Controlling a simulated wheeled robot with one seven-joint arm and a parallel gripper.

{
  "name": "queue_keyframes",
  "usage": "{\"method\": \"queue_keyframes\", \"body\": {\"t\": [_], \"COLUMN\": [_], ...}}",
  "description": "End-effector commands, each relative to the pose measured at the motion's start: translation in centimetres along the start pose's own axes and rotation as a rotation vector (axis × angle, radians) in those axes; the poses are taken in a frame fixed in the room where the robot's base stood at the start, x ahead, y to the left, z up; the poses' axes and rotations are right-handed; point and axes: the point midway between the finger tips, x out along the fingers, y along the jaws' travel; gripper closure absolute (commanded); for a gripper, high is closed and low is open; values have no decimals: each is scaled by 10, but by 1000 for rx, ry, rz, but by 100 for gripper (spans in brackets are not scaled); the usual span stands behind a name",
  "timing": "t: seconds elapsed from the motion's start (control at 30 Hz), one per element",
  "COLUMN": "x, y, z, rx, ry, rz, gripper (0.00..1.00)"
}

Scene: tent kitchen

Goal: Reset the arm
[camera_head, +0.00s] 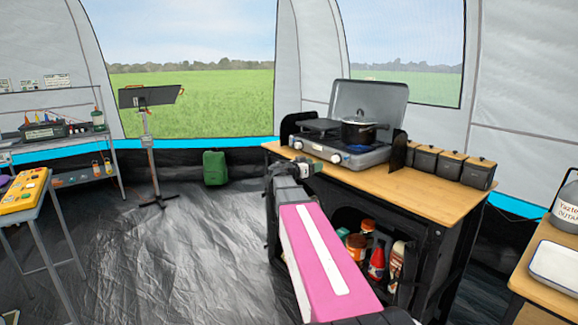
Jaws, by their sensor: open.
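My arm reaches forward from the bottom middle of the head view, with a pink and white link nearest. My gripper (308,169) is at its far end, in front of the left front edge of the kitchen table (430,194). It is small in the picture. It is open, and I see nothing held in it. The arm hides part of the table's front left side. A camping stove (345,152) with a raised lid stands on the table behind the gripper, and a dark pot (358,132) sits on it.
Several black canisters (425,160) line the table's right back. Bottles and jars (376,262) fill the shelf below. A white tray (556,264) lies on the right table. A music stand (150,140) and green canister (215,168) stand left. The floor (190,250) left of my arm is clear.

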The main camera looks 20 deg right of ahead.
Motion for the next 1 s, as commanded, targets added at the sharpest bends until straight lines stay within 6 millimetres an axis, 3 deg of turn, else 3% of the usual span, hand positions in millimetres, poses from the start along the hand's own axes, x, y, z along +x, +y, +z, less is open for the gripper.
{"method": "queue_keyframes", "body": {"t": [0.13, 0.23, 0.37, 0.47, 0.67, 0.8, 1.0], "x": [-1, -8, -27, -49, -112, -167, -249], "y": [1, 6, 17, 29, 57, 79, 112], "z": [4, 20, 64, 108, 198, 252, 306], "rx": [-8, -46, -154, -269, -519, -683, -857], "ry": [-11, -63, -205, -354, -675, -888, -1139], "rz": [-1, -6, -30, -73, -233, -410, -722], "gripper": [39, 39, 39, 39, 39, 39, 39]}}
